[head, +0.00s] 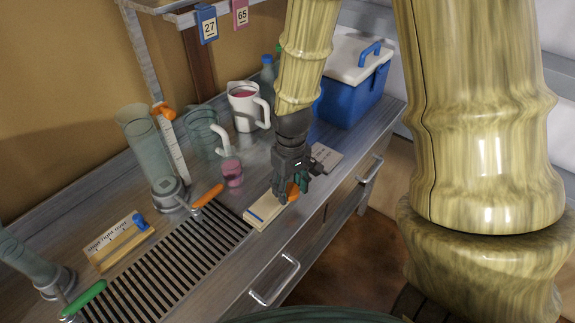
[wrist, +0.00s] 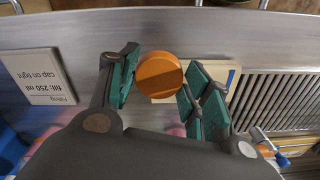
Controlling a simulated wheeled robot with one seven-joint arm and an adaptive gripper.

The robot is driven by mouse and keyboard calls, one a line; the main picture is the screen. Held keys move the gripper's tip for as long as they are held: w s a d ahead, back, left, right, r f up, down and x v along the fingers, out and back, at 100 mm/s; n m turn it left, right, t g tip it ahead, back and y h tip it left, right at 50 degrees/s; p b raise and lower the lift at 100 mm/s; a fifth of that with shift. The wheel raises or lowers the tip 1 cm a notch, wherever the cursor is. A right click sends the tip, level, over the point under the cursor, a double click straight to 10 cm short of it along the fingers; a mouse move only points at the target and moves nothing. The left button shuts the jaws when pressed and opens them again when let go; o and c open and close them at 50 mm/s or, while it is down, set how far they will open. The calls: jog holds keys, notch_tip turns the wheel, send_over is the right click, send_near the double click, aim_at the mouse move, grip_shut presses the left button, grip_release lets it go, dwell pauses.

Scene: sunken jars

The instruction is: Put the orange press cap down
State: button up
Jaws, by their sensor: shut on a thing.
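The orange press cap (wrist: 159,73) is a round orange disc between the green-padded fingers of my gripper (wrist: 157,90) in the wrist view. In the head view the orange cap (head: 292,192) shows partly behind the fingers of my gripper (head: 291,188). My gripper is shut on it, above the front part of the counter. A cream block with a blue stripe (head: 262,213) lies under and just left of it; the cap partly covers this block in the wrist view. I cannot tell whether the cap touches anything below.
A slatted drain grate (head: 170,268) lies to the left. A small pink jar (head: 232,172), a clear jug (head: 203,134) and a white jug (head: 245,108) stand behind. A printed card (head: 325,157) lies to the right, before a blue cooler (head: 352,98). The counter's front edge is close.

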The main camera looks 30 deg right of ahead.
jog(key=w+d+p, duration=0.1)
jog(key=w+d, duration=0.1)
jog(key=w, duration=0.2)
jog(key=w+d+f+p, duration=0.1)
jog(key=w+d, duration=0.2)
jog(key=w, duration=0.2)
jog(key=w+d+p, duration=0.1)
jog(key=w+d, duration=0.1)
jog(key=w, duration=0.2)
jog(key=shift+w+d+f, duration=0.25)
jog(key=shift+d, duration=0.1)
jog(key=shift+f+p, duration=0.5)
jog(key=shift+f, duration=1.25)
jog(key=shift+f, duration=0.15)
jog(key=o, duration=0.7)
jog(key=shift+o, duration=0.2)
notch_tip(320, 180, up, 12)
jog(key=b, duration=0.2)
jog(key=shift+r, duration=0.2)
